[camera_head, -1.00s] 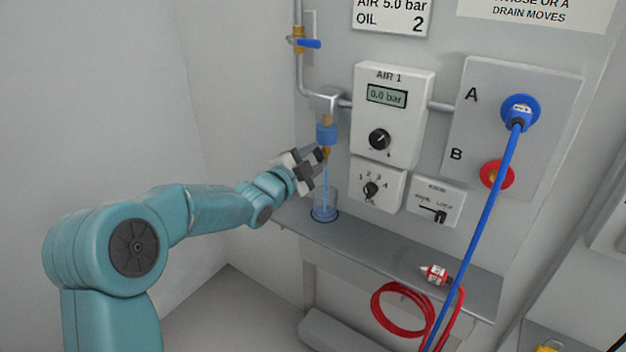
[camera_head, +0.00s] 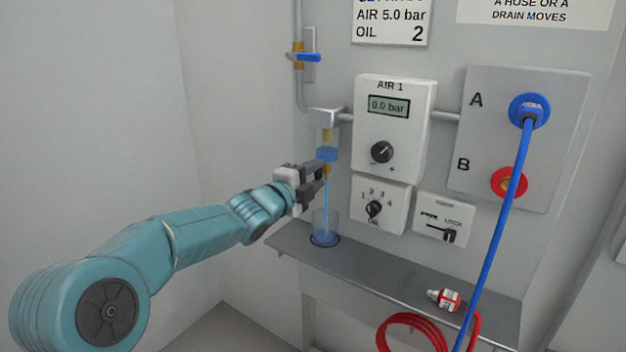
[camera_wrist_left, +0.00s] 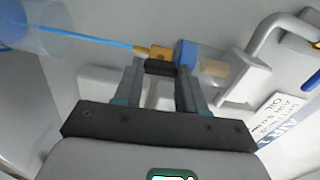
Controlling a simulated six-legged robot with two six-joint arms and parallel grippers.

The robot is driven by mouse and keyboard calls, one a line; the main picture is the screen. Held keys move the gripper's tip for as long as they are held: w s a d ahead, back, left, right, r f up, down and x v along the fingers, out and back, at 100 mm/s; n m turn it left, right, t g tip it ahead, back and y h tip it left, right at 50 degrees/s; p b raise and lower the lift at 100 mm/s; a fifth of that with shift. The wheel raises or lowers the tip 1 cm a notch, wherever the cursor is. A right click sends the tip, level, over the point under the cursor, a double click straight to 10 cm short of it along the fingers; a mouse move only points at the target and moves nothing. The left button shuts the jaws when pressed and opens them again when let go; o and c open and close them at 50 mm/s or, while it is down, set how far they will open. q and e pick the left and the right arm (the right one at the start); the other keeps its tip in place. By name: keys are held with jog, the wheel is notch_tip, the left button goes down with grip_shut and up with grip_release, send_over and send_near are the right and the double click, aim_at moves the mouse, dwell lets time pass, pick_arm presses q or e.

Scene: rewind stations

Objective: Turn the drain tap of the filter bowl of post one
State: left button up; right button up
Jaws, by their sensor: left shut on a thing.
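The filter bowl of post one (camera_head: 327,153) hangs under a pipe elbow, with blue liquid in its lower part. Its brass drain tap (camera_head: 327,171) is at the bottom. My left gripper (camera_head: 321,184) is closed at the tap from the left; in the left wrist view the jaws (camera_wrist_left: 160,72) are at the brass tap (camera_wrist_left: 155,51), beside the bowl (camera_wrist_left: 188,56). A thin blue stream runs from the tap into a clear cup (camera_head: 325,228) on the shelf, which holds blue liquid. The exact finger contact is partly hidden. My right gripper is not in view.
The AIR 1 panel (camera_head: 407,128) and the OIL selector (camera_head: 372,207) are close right of the gripper. A blue hose (camera_head: 505,210) hangs from port A. A red hose end (camera_head: 446,299) lies on the shelf (camera_head: 390,277). A blue-handled valve (camera_head: 305,57) sits above.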

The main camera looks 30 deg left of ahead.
pick_arm(q)
jog(key=o, duration=1.1)
jog(key=shift+c, duration=0.2)
jog(key=s+a, duration=0.1)
jog(key=s, duration=1.5)
jog(key=shift+s+a, duration=0.15)
